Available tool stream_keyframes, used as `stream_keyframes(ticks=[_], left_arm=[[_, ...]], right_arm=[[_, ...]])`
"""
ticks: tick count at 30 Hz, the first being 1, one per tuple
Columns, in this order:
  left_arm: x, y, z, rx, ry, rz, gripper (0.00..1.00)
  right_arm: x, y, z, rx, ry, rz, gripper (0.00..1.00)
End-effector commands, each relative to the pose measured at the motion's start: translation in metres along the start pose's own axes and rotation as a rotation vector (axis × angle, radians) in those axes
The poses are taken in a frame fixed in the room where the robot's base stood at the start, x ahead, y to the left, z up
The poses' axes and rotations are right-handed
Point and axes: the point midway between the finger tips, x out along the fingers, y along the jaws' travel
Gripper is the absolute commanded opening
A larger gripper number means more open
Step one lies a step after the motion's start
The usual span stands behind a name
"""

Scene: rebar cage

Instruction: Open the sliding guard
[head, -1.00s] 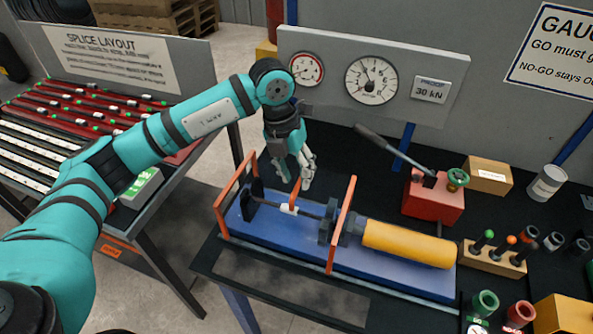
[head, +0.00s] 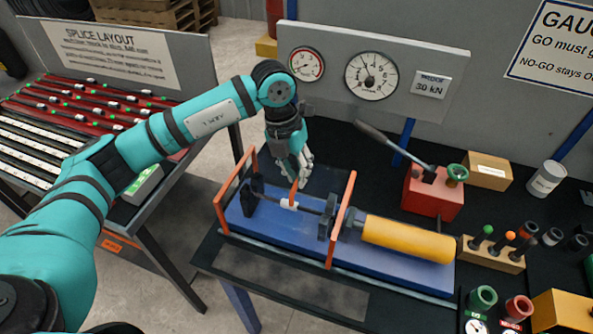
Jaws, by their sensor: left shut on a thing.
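The sliding guard shows as an orange frame (head: 343,220) over the blue bed of a press (head: 390,277), with one upright hoop at the left end and one near the middle. A yellow cylinder (head: 408,239) lies to the right of the guard. My left gripper (head: 298,181) points down at the guard's far side, between the hoops. Its fingers are shut on a small orange upright part, seemingly the guard's handle; the fingers partly hide it. My right gripper is not in view.
A red hand pump (head: 432,194) with a long lever stands right of the guard. A gauge panel (head: 420,110) rises behind. A wooden pin block (head: 491,255) and rings are at the right. A rebar rack (head: 75,120) stands at the left, across a gap.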

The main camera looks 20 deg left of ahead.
Motion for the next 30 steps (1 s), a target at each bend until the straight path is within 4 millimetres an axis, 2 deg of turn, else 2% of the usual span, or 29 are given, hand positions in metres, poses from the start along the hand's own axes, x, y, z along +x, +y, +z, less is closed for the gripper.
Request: stream_keyframes(ticks=[6, 11, 17, 24, 30], left_arm=[[0.001, -0.003, 0.0, 0.0, -0.002, 0.0, 0.0], [0.006, -0.022, 0.0, 0.004, -0.001, -0.002, 0.0], [0.017, -0.073, 0.0, 0.008, -0.001, -0.004, 0.0], [0.034, -0.152, -0.001, 0.007, -0.001, -0.002, 0.0], [0.045, -0.212, -0.001, 0.005, -0.002, -0.001, 0.0]], right_arm=[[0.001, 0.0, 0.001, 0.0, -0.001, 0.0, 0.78], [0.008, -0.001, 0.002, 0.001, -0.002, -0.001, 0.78], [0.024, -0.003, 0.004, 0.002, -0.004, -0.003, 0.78], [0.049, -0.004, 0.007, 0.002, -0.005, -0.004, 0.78], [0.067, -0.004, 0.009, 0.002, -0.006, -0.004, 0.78]])
